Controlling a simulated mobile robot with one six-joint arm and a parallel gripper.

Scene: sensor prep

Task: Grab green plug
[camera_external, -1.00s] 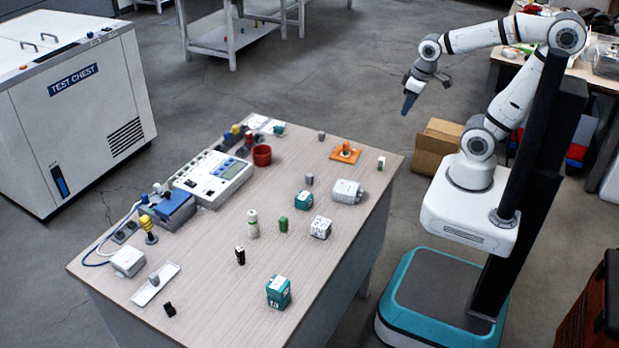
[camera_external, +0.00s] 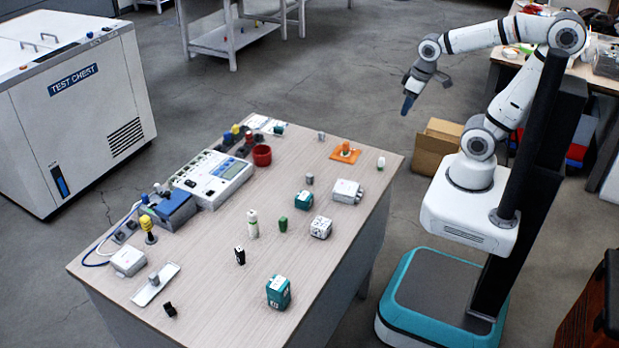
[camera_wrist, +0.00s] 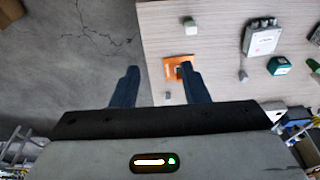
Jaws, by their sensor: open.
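The green plug (camera_external: 283,224) is a small upright green cylinder near the middle of the wooden table (camera_external: 215,300). It stands between a white bottle-like piece (camera_external: 252,223) and a white box with dark marks (camera_external: 321,228). In the wrist view a small greenish thing (camera_wrist: 313,66) at the right edge may be it; I cannot be sure. My gripper (camera_external: 409,104) is raised off the table's far right corner, well away from the plug, pointing down. In the wrist view its two dark fingers (camera_wrist: 160,70) are apart with nothing between them.
Near the plug are a teal box (camera_external: 303,200), a grey-white module (camera_external: 347,191) and a black-and-white piece (camera_external: 240,256). Another teal box (camera_external: 279,292) stands at the near edge. An orange pad (camera_external: 345,154) lies at the far end. Instruments (camera_external: 212,178) fill the left side.

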